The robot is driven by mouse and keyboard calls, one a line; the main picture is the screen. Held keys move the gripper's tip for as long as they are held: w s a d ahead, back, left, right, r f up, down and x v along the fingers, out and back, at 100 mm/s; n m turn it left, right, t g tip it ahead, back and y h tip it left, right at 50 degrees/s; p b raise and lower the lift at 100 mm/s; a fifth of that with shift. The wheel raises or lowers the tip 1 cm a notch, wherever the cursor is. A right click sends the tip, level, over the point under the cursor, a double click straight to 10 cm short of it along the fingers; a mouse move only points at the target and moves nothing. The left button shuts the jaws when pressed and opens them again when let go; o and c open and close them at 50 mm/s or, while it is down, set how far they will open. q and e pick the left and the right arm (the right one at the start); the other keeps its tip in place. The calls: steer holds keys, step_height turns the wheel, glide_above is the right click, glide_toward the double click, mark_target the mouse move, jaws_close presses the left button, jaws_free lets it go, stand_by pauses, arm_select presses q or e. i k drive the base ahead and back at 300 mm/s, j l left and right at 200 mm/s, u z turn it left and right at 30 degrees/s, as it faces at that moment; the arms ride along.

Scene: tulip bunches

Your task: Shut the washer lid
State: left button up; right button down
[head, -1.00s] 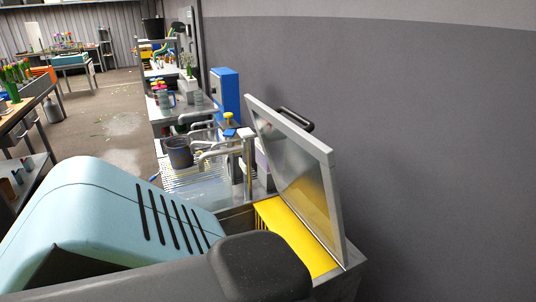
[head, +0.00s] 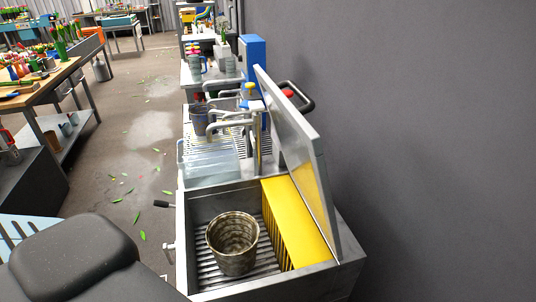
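The washer (head: 190,240) is a grey metal box at the lower middle of the head view, with a ribbed floor and a yellow panel (head: 296,222) along its right side. Its grey metal lid (head: 291,132) stands open, tilted up along the right side near the wall, with a dark handle (head: 298,97) on its outer face. A ribbed grey-brown bucket (head: 233,243) stands inside the washer. A dark rounded link of my arm shows at the lower left. Neither gripper is in view.
Behind the washer is a sink area with a clear tub (head: 210,163), metal taps and a dark cup (head: 199,119). A blue box (head: 252,60) stands further back. A grey wall runs along the right. Floor on the left is open, with scattered leaves.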

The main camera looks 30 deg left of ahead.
mark_target(300, 146)
steer(key=i+l+u, duration=0.1)
steer(key=u, duration=0.25)
steer(key=i+l+u, duration=0.1)
steer(key=l+u, duration=0.4)
steer(key=u, duration=0.2)
steer(key=l+u, duration=0.25)
steer(key=i+l+u, duration=0.1)
steer(key=l+u, duration=0.2)
steer(key=l, duration=0.2)
